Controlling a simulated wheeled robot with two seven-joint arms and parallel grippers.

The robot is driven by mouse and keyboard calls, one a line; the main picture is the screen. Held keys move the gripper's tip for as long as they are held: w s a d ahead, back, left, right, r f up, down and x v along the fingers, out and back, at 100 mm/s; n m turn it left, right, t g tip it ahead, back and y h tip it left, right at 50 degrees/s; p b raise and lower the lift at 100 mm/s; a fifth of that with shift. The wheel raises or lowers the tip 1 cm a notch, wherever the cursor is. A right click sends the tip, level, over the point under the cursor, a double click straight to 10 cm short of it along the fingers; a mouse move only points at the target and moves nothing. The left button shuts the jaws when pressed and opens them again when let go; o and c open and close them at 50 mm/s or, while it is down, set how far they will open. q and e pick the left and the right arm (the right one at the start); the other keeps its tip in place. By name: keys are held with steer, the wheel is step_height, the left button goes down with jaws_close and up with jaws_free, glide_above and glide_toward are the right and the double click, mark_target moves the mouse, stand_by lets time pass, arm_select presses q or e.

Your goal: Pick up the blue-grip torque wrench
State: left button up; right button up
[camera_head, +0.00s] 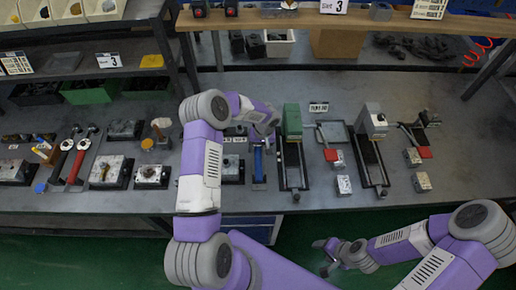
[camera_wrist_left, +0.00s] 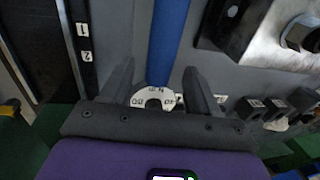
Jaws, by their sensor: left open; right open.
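The blue-grip torque wrench (camera_head: 258,165) lies on the grey workbench, its blue grip pointing toward the bench's front edge. In the left wrist view its blue grip (camera_wrist_left: 168,40) runs up between the fingers. My left gripper (camera_wrist_left: 160,85) is open, one finger on each side of the grip's line, with no clear contact. Its distance above the grip is hard to tell. In the head view my left wrist (camera_head: 262,118) is over the wrench's far end and hides it. My right gripper (camera_head: 326,256) is open and empty, low in front of the bench.
Valve blocks (camera_head: 150,175) and red-grip wrenches (camera_head: 77,165) lie at the left. A metal block (camera_wrist_left: 285,35) sits right of the blue grip. Rail fixtures with a green block (camera_head: 292,121) and a grey block (camera_head: 373,120) stand right. A shelf (camera_head: 390,22) spans behind.

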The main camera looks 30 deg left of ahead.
arm_select(q)
steer(key=f, duration=0.3)
steer(key=shift+a, duration=0.2)
steer(key=shift+r, duration=0.15)
jaws_close()
